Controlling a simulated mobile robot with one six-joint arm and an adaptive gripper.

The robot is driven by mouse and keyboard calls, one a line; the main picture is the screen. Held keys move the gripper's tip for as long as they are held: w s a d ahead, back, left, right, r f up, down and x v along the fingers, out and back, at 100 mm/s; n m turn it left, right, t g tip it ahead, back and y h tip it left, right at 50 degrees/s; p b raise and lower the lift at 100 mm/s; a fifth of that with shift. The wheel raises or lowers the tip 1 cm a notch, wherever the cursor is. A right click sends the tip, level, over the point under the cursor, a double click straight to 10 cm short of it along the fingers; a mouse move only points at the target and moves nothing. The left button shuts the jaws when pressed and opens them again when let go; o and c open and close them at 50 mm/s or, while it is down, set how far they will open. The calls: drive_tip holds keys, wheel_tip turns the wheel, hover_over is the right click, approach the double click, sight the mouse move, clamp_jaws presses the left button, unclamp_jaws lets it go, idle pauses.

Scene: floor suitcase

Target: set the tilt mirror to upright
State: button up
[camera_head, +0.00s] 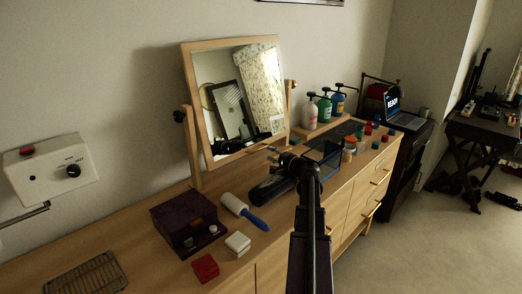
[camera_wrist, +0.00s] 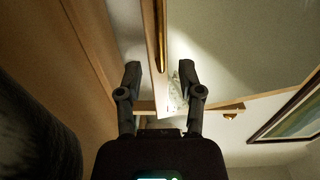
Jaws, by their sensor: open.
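The tilt mirror (camera_head: 187,76) has a light wooden frame and stands on the dresser between two posts with dark side knobs. It looks tilted, its top leaning back toward the wall and its lower edge swung out from the posts. My gripper (camera_head: 278,153) is at the lower right part of the frame in the head view. In the wrist view my gripper (camera_wrist: 162,80) is open, with a finger on either side of a pale wooden frame strip (camera_wrist: 153,35). Whether either finger touches it I cannot tell.
The dresser top (camera_head: 135,240) holds a dark box (camera_head: 183,220), a lint roller (camera_head: 244,211), a white box (camera_head: 237,244) and a red box (camera_head: 205,268) left of my arm. Pump bottles (camera_head: 324,108) and small coloured items stand to the right.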

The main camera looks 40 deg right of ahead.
sight(260, 149)
drive_tip(key=w, duration=0.6)
drive_tip(key=shift+w+a+f, duration=0.1)
drive_tip(key=shift+w+a, duration=0.05)
drive_tip(key=shift+w, duration=0.15)
clamp_jaws()
drive_tip(key=shift+w, duration=0.1)
